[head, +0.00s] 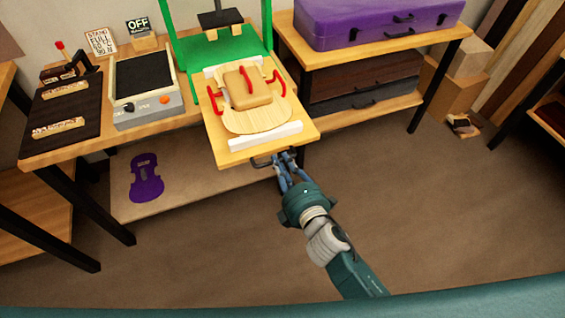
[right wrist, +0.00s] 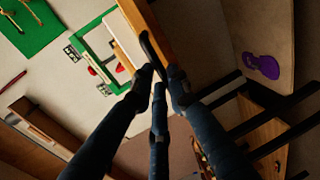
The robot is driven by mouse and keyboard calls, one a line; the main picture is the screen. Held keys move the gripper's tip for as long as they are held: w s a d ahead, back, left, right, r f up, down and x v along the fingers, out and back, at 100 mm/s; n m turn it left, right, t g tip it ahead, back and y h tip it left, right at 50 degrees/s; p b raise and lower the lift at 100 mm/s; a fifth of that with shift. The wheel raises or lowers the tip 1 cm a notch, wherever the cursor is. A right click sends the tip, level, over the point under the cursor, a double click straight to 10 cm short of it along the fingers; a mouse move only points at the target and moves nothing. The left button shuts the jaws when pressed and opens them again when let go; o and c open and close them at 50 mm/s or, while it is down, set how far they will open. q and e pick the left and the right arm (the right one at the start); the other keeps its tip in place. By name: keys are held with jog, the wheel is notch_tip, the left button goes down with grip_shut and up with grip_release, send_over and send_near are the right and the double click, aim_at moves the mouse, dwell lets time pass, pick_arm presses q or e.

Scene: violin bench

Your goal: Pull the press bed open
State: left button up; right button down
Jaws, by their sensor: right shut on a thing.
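The press bed (head: 213,132) is a light wooden board that sticks out in front of the green press frame (head: 176,35), past the bench's front edge. On it lie a violin-shaped wooden piece (head: 258,120) with red clamps and white bars at front and back. A dark handle (head: 262,161) is on the bed's front edge; it also shows in the right wrist view (right wrist: 152,48). My right gripper (head: 286,158) is shut on this handle; its fingers close around it in the right wrist view (right wrist: 162,78). My left gripper is not in view.
Left on the bench (head: 60,150) are a grey box (head: 145,112) with an orange knob, an OFF sign (head: 138,25) and a dark mat (head: 85,105). A purple case (head: 375,22) lies on the right shelf. A purple violin shape (head: 146,180) lies below. The floor in front is clear.

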jog(key=c, duration=1.9)
grip_release()
jog(key=shift+c, duration=0.2)
jog(key=v, duration=1.2)
jog(key=shift+f, duration=0.1)
jog(key=s+d+f+m+g+h, duration=0.1)
jog(key=s+d+f+m+g, duration=0.15)
jog(key=f, duration=0.75)
jog(key=s+d+f+m+g+h, duration=0.1)
jog(key=s+d+f+m+g, duration=0.15)
jog(key=f, duration=0.75)
jog(key=s+d+f+m+g+h, duration=0.1)
jog(key=s+d+f+m, duration=0.2)
jog(key=f, duration=0.7)
jog(key=s+d+f+m+g, duration=0.2)
jog(key=s+f, duration=0.4)
jog(key=s, duration=0.3)
jog(key=s+d+f+m+g+h, duration=0.1)
jog(key=s+d+f+m+g, duration=0.2)
jog(key=s+f, duration=0.4)
jog(key=s+d+f+m+g, duration=0.2)
jog(key=s+d+f+m, duration=0.2)
jog(key=s, duration=0.7)
notch_tip(320, 180, down, 3)
jog(key=shift+s+r+m+g+h, duration=0.2)
jog(key=shift+m+g+h, duration=0.2)
jog(key=shift+m, duration=0.7)
